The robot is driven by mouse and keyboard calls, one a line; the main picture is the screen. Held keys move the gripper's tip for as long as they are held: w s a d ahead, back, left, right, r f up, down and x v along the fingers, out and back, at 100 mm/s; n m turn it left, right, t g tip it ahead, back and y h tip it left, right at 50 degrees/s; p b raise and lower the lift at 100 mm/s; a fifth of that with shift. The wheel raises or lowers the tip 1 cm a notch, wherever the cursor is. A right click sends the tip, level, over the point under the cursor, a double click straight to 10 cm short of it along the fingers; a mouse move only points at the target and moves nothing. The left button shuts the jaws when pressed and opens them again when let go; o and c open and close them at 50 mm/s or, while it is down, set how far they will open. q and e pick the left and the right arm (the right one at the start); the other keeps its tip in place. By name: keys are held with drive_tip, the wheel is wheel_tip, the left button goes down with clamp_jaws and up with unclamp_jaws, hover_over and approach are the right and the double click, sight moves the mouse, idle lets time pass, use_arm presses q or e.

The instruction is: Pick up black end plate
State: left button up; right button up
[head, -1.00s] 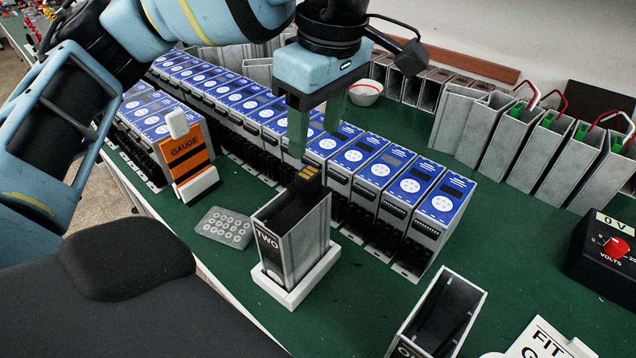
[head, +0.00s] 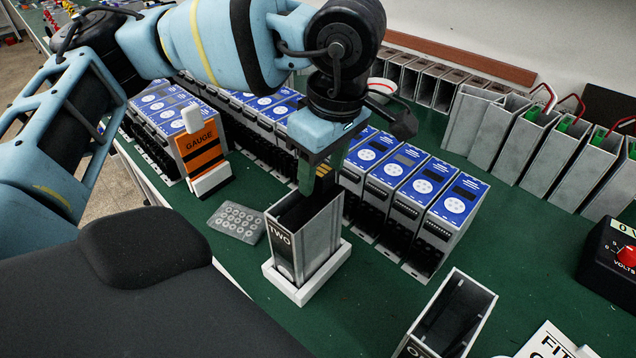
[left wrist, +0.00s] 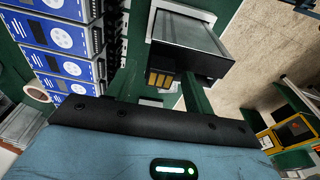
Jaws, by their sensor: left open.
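A black part with gold contacts (head: 323,170) shows at the back of the open top of the grey metal housing marked TWO (head: 322,243); it may be the black end plate, but I cannot tell for sure. The housing stands upright in a white base (head: 306,291). My left gripper (head: 321,178) points down over the housing's back edge, open, its green fingers on either side of the gold contacts. In the left wrist view, the contacts (left wrist: 160,79) and the housing (left wrist: 188,32) lie between and beyond the fingers. Contact is not clear. My right gripper is not in view.
A row of blue-faced modules (head: 425,185) stands close behind the housing. An orange GAUGE block (head: 202,155) and a grey pad of round buttons (head: 236,222) are at left. Another open housing (head: 449,315) is at front right. Green bench is clear between them.

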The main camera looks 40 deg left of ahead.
use_arm(q)
drive_tip(key=c, duration=1.1)
drive_tip(key=shift+r, duration=0.15)
drive_tip(key=shift+r, duration=0.6)
wheel_tip(320, 180, up, 2)
drive_tip(key=shift+r, duration=0.1)
drive_tip(key=shift+s+a+r+b, duration=0.15)
drive_tip(key=shift+s+b, duration=0.3)
drive_tip(key=shift+s, duration=2.2)
drive_tip(key=shift+s+r+b, duration=0.3)
drive_tip(key=shift+s+b, duration=0.1)
drive_tip(key=shift+s, duration=2.3)
drive_tip(key=shift+s+a+r+b, duration=0.15)
drive_tip(key=shift+s+b, duration=0.3)
drive_tip(key=shift+s, duration=2.2)
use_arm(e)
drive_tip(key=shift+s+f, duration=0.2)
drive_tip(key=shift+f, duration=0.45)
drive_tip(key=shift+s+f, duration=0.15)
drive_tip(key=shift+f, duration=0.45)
